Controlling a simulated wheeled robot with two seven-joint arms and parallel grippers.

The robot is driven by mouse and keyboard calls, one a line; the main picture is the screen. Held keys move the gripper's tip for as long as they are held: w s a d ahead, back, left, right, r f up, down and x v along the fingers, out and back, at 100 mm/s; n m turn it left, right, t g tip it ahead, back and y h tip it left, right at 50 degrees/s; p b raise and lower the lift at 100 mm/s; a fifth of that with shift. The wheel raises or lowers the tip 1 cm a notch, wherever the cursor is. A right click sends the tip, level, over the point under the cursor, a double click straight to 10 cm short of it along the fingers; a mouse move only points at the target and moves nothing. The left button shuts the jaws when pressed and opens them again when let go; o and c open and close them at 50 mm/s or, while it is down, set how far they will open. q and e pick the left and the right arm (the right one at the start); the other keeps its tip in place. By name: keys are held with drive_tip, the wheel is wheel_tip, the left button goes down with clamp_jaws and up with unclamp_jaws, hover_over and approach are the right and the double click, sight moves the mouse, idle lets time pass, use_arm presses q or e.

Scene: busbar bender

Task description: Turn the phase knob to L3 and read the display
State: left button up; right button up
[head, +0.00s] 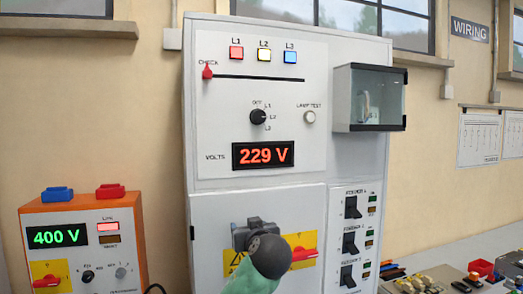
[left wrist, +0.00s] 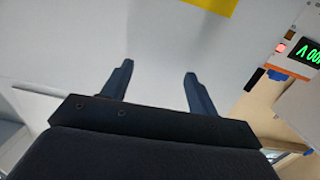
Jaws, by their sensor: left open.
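The phase knob (head: 258,117) is a small black rotary knob on the upper panel of the grey cabinet, with marks OFF, L1, L2 and L3 around it. Its pointer is too small to read surely. Below it the display (head: 262,155) shows 229 V in red digits. My left gripper (head: 257,227) is in front of the lower cabinet door, well below the knob and display. In the left wrist view its two dark fingers (left wrist: 158,70) stand apart with nothing between them. My right gripper is not in view.
L1, L2 and L3 lamps and a red CHECK slider (head: 207,72) are above the knob; a lamp test button (head: 309,117) is right. A glass-fronted box (head: 370,97) juts out. An orange tester (head: 82,240) reads 400 V. Feeder switches (head: 350,243) are lower right.

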use_arm(q)
drive_tip(key=d+r+n+t+y, duration=0.2)
drive_tip(key=d+r+t, duration=0.15)
drive_tip(key=r, duration=1.15)
drive_tip(key=n+y, duration=0.1)
drive_tip(key=y, duration=0.1)
approach(260, 117)
drive_tip(key=w, duration=0.1)
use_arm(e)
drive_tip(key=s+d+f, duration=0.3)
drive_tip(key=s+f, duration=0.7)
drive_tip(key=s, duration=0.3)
use_arm(q)
drive_tip(key=shift+t, duration=0.35)
drive_tip(key=p+x, duration=0.1)
drive_tip(key=x, duration=0.1)
drive_tip(key=p+x, duration=0.4)
drive_tip(key=x, duration=0.1)
drive_tip(key=shift+a, duration=0.3)
drive_tip(key=shift+w+a+r, duration=0.15)
drive_tip(key=shift+w, duration=0.25)
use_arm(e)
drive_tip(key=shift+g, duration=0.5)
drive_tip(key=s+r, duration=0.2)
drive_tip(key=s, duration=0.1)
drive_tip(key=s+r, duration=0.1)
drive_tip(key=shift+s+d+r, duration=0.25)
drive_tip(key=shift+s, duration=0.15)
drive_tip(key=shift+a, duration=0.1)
